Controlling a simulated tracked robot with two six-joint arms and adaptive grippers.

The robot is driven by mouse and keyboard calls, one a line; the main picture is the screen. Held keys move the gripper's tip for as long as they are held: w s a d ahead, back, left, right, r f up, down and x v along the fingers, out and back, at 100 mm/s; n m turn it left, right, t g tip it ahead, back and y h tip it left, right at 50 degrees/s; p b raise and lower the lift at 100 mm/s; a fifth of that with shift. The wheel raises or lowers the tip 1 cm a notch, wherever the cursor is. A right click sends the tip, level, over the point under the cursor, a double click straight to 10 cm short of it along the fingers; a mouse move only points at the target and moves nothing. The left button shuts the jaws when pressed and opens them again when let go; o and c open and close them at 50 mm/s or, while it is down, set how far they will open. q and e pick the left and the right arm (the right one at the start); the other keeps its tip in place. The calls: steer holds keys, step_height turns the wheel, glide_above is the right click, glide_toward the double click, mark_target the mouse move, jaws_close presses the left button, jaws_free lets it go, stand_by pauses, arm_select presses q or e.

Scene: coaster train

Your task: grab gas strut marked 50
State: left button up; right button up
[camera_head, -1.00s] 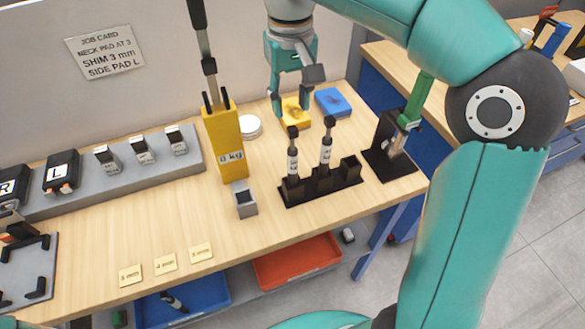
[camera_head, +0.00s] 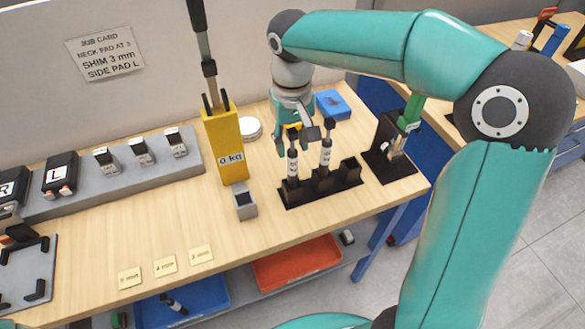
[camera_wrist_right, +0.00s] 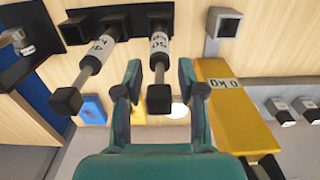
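The gas strut marked 50 (camera_wrist_right: 159,48) stands upright in the black rack (camera_head: 318,187); in the head view it is the left one of two (camera_head: 293,163). My right gripper (camera_head: 295,138) is over its upper end. In the right wrist view the open fingers (camera_wrist_right: 159,68) lie on either side of its rod and dark square end, with gaps at both sides. A second strut, with a label that seems to read 40 (camera_wrist_right: 101,48), stands beside it in the rack, outside the fingers. My left gripper is not in view.
A yellow column marked 0 kg (camera_head: 226,145) stands left of the rack, with a small grey socket block (camera_head: 245,203) before it. A black stand with a green part (camera_head: 390,160) is at the right. A blue block (camera_head: 333,103) lies behind.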

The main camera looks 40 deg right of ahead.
jaws_close()
steer(key=shift+r, duration=0.1)
stand_by(0.4)
